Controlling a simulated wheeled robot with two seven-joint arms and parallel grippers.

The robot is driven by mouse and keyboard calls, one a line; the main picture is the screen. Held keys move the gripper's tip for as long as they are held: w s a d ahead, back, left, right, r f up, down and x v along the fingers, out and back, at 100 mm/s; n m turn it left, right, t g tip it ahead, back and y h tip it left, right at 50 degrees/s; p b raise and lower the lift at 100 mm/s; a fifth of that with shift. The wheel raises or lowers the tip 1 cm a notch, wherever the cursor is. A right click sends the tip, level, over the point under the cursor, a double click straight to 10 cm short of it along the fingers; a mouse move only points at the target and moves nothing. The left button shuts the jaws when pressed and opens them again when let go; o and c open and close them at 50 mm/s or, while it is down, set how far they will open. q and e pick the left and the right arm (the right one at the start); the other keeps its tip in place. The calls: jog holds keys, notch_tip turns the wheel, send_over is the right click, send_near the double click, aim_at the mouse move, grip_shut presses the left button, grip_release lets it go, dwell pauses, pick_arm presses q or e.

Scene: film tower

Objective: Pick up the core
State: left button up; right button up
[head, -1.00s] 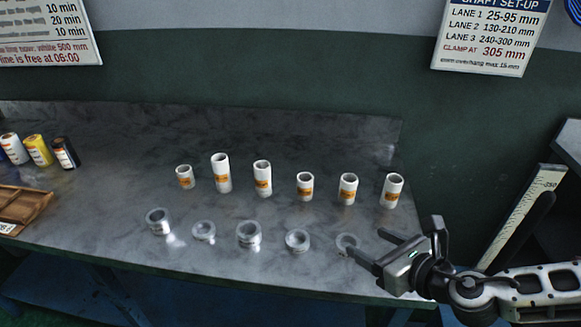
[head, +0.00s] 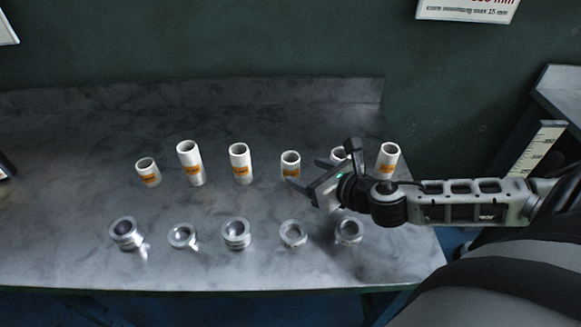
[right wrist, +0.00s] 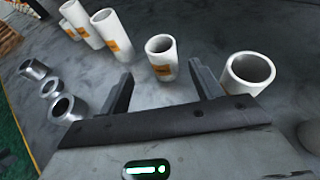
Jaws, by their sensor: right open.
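Several white cores with orange labels stand upright in a row on the grey marbled table; they differ in height. My right gripper (head: 307,172) is open and empty, reaching in from the right and pointing left. The fourth core from the left (head: 290,165) stands just ahead of its fingertips; in the right wrist view this core (right wrist: 160,50) shows in line with the gap between the two fingers, apart from both. The fifth core (head: 338,154) is partly hidden behind the gripper; in the right wrist view it (right wrist: 248,74) stands outside the right finger. My left gripper is not in view.
Several metal rings (head: 236,233) lie in a row on the table (head: 80,240) nearer its front edge. The sixth core (head: 388,160) stands behind my right wrist. A raised back edge and a dark green wall close off the rear. The table's left part is mostly clear.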

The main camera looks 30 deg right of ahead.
aim_at(295, 167)
jog(key=x, duration=0.3)
jog(key=shift+w+a, duration=0.1)
jog(key=shift+w, duration=0.25)
jog(key=x, duration=0.4)
jog(key=shift+w+d+r+p, duration=0.15)
jog(key=shift+w+d+p, duration=0.1)
jog(key=shift+p, duration=0.1)
jog(key=shift+w+a+f, duration=0.1)
jog(key=shift+w+f, duration=0.15)
jog(key=shift+w, duration=0.15)
jog(key=c, duration=1.1)
